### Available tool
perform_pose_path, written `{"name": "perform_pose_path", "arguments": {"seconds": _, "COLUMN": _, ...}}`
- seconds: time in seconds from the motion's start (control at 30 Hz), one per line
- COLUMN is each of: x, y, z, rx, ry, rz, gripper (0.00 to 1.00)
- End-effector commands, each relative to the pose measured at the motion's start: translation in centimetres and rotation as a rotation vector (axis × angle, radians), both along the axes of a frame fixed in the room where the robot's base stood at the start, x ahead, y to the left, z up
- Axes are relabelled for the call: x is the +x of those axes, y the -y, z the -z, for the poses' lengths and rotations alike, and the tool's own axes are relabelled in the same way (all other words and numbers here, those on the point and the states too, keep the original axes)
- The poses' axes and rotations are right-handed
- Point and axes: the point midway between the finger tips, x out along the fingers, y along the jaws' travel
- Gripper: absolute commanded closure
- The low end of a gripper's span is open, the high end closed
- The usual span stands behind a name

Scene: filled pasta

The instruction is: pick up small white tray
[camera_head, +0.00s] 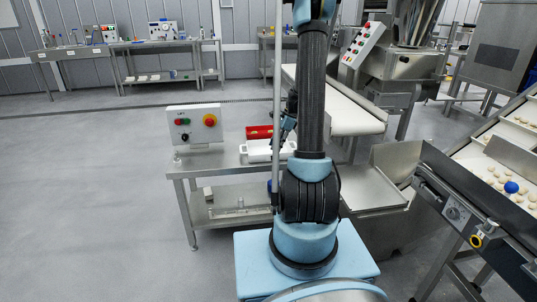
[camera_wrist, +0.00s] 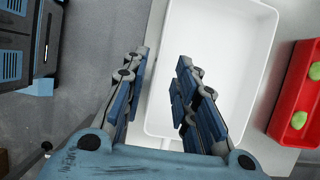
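The small white tray (camera_head: 256,153) is on the steel table, partly hidden by my arm in the head view. In the wrist view the white tray (camera_wrist: 235,60) is empty and fills the upper middle. My gripper (camera_wrist: 163,62) is open, its two fingers apart. The tray's left wall shows between the fingers, with the right finger over the tray's inside and the left finger outside it. I cannot tell how far below the fingertips the rim is. In the head view my gripper (camera_head: 285,126) is at the tray's right end, mostly hidden by my arm.
A red tray (camera_wrist: 278,125) with green pieces lies right of the white one; it also shows behind it in the head view (camera_head: 259,132). A control box (camera_head: 195,124) stands at the table's left. A conveyor (camera_head: 355,115) is at the right.

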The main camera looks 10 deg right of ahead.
Motion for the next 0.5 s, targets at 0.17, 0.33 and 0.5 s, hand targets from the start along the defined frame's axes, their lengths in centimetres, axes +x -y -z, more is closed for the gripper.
{"name": "perform_pose_path", "arguments": {"seconds": 0.17, "x": 0.0, "y": -0.4, "z": 1.0, "rx": 0.000, "ry": 0.000, "rz": 0.000, "gripper": 0.73}}
{"name": "perform_pose_path", "arguments": {"seconds": 0.33, "x": -0.1, "y": -0.9, "z": 2.2, "rx": 0.000, "ry": 0.000, "rz": 0.000, "gripper": 0.73}}
{"name": "perform_pose_path", "arguments": {"seconds": 0.5, "x": -0.1, "y": -1.9, "z": 4.2, "rx": 0.000, "ry": 0.000, "rz": -0.001, "gripper": 0.73}}
